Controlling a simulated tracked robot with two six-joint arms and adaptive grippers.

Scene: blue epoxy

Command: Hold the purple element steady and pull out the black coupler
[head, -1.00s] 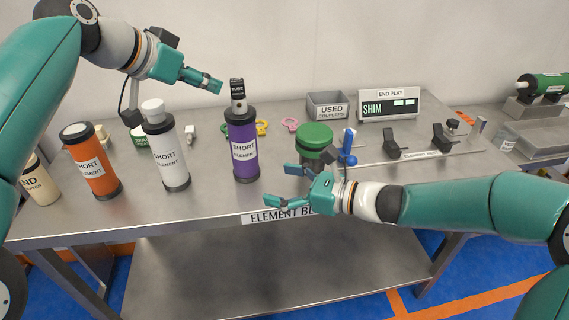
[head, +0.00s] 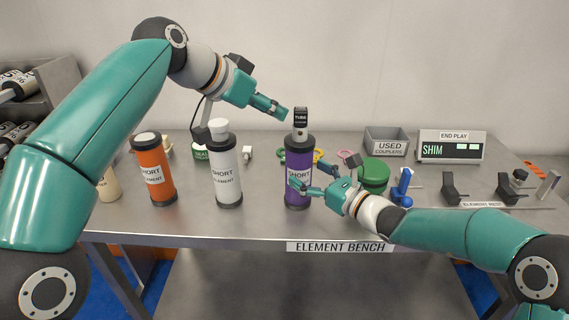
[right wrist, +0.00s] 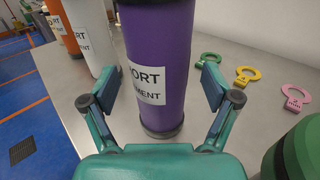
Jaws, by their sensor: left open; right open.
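The purple element (head: 299,158) stands upright on the bench, with a black end cap. A metal neck with the black coupler (head: 301,119), labelled with small white print, sticks up from its top. My right gripper (head: 300,188) is open low at the element's front. In the right wrist view the purple element (right wrist: 160,60) stands between the spread fingers, with gaps on both sides. My left gripper (head: 282,112) is up at the left of the coupler, pointing at it and apart from it. The space between its fingers is hard to see.
A white element (head: 225,175) and an orange element (head: 154,175) stand to the left. A green round part (head: 373,173) and a blue tool (head: 403,185) are to the right. The used-couplers bin (head: 386,141) and shim display (head: 451,146) stand behind. Coloured rings (right wrist: 248,76) lie behind the element.

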